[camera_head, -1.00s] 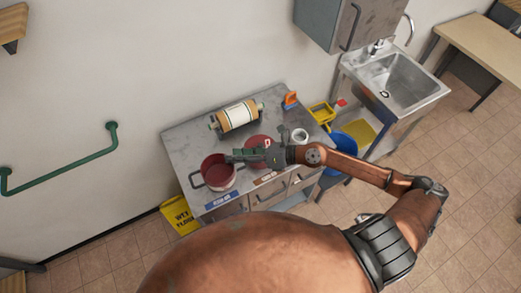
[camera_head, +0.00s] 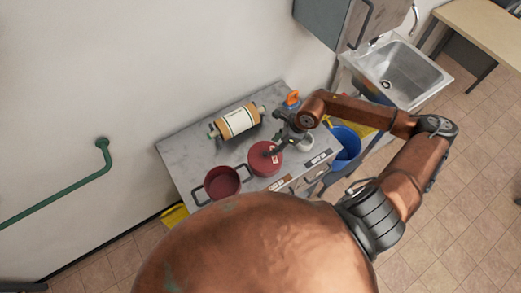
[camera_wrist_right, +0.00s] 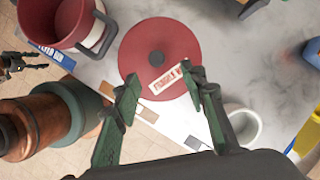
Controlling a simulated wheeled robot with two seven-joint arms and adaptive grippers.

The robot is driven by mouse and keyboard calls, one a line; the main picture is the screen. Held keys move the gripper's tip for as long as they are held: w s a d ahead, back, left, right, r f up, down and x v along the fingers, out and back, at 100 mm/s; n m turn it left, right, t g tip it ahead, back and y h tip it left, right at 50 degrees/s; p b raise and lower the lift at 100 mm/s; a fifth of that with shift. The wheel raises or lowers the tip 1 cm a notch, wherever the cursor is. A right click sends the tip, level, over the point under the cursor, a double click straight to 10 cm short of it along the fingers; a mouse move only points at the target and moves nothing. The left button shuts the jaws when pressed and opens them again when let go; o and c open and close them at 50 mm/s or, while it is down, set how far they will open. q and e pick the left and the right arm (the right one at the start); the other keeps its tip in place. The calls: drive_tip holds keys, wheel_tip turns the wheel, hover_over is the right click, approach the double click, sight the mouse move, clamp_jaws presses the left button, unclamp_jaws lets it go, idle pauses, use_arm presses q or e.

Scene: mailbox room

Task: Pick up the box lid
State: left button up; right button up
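The box lid is a round dark red disc (camera_head: 264,158) lying on the grey counter, with a dark knob and a pale label. It also shows in the right wrist view (camera_wrist_right: 158,42). A dark red open pot (camera_head: 222,183) with handles stands to its left on the counter. My right gripper (camera_head: 275,148) is over the lid in the head view. In the right wrist view its two green fingers (camera_wrist_right: 160,82) are spread apart, at the near edge of the lid, with nothing between them.
A labelled roller-like cylinder (camera_head: 238,121) lies at the back of the counter (camera_head: 187,152). A white cup (camera_wrist_right: 243,124) stands right of the lid. An orange item (camera_head: 291,99) is at the back right. A blue bucket (camera_head: 345,146) and a sink (camera_head: 402,72) are further right.

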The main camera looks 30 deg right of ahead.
sight(266, 153)
drive_tip(key=p+x, duration=0.1)
drive_tip(key=x, duration=0.3)
drive_tip(key=shift+a+r+p, duration=0.1)
drive_tip(key=shift+a+p, duration=0.2)
drive_tip(key=shift+p, duration=0.05)
drive_tip(key=x, duration=0.2)
drive_tip(key=shift+w+a+f+p, duration=0.15)
drive_tip(key=shift+f+p, duration=0.05)
drive_tip(key=shift+p, duration=0.2)
drive_tip(key=shift+a+f, duration=0.1)
drive_tip(key=shift+f, duration=0.35)
drive_tip(key=c, duration=1.1)
use_arm(q)
drive_tip(key=shift+s+a+r, duration=0.1)
drive_tip(key=shift+s+r, duration=1.05)
drive_tip(key=shift+r, duration=0.05)
use_arm(e)
clamp_jaws()
use_arm(q)
drive_tip(key=shift+w, duration=0.15)
